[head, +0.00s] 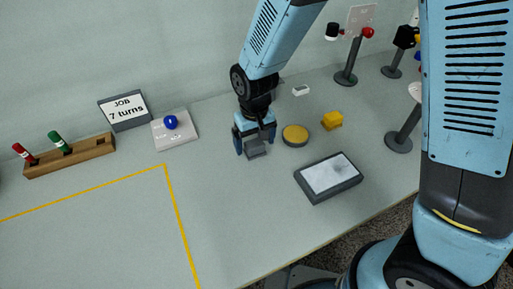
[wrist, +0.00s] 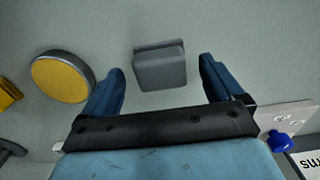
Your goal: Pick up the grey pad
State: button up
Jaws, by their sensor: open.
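The grey pad (head: 256,150) is a small dark grey block on the table, just below my gripper in the head view. It also shows in the wrist view (wrist: 160,68), between and slightly ahead of the two fingers. My gripper (head: 254,140) points down over it, with blue fingers spread apart. In the wrist view my gripper (wrist: 162,85) has a finger on either side of the pad, with a clear gap on both sides. The gripper holds nothing.
A round yellow-topped disc (head: 295,135) and a yellow block (head: 332,120) lie right of the gripper. A grey-framed tablet (head: 328,177) lies nearer the front edge. A white plate with a blue knob (head: 170,122) is to the left. Open table lies in front.

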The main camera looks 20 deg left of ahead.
jog(key=shift+f, duration=0.8)
jog(key=c, duration=1.2)
jog(key=shift+c, duration=0.2)
jog(key=shift+r, duration=0.1)
